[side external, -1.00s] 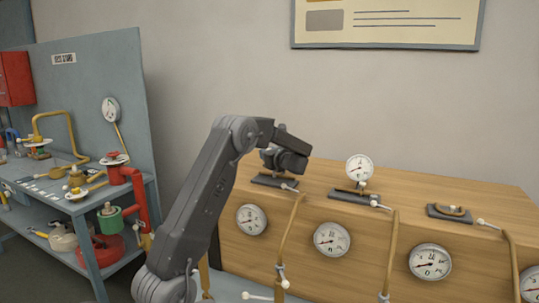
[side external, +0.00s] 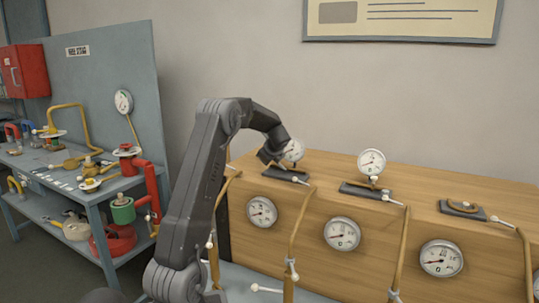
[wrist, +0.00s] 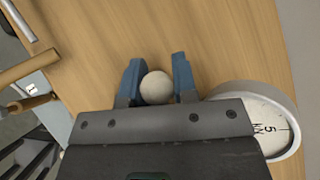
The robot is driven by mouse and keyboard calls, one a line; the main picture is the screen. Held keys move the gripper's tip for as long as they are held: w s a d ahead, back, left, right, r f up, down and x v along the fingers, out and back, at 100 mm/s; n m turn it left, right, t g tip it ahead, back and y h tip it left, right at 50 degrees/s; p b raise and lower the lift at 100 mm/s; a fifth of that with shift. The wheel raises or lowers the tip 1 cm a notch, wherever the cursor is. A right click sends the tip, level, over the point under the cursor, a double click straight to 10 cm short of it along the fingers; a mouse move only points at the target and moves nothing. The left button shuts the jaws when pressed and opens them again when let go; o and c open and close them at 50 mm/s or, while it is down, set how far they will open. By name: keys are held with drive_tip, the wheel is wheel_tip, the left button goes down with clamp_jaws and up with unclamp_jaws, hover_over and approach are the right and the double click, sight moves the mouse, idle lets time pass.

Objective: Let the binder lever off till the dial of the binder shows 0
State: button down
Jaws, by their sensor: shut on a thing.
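My gripper (side external: 266,158) is at the left unit on top of the wooden bench. In the wrist view its blue fingertips (wrist: 158,70) are shut on a pale round ball knob, the binder lever's knob (wrist: 157,88). The rest of the lever is hidden under the gripper body. The binder dial (wrist: 262,120), white and marked 5 and kN, lies right of the fingers, partly covered by the gripper. In the side view this dial (side external: 293,150) stands just right of my gripper, above a dark base plate (side external: 286,175). Its needle reading cannot be told.
A similar unit with its own dial (side external: 372,162) stands to the right, then a low one without a dial (side external: 463,209). Several gauges and brown pipes (side external: 300,230) line the bench front. A cluttered workbench (side external: 85,190) stands left. The wood around the knob is clear.

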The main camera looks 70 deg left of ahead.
drive_tip(key=shift+s+f+t+h, duration=0.1)
drive_tip(key=shift+f+t+h, duration=0.2)
idle(0.4)
drive_tip(key=c, duration=1.2)
unclamp_jaws()
drive_tip(key=v, duration=1.3)
drive_tip(key=shift+d+r, duration=0.2)
drive_tip(key=shift+d, duration=0.05)
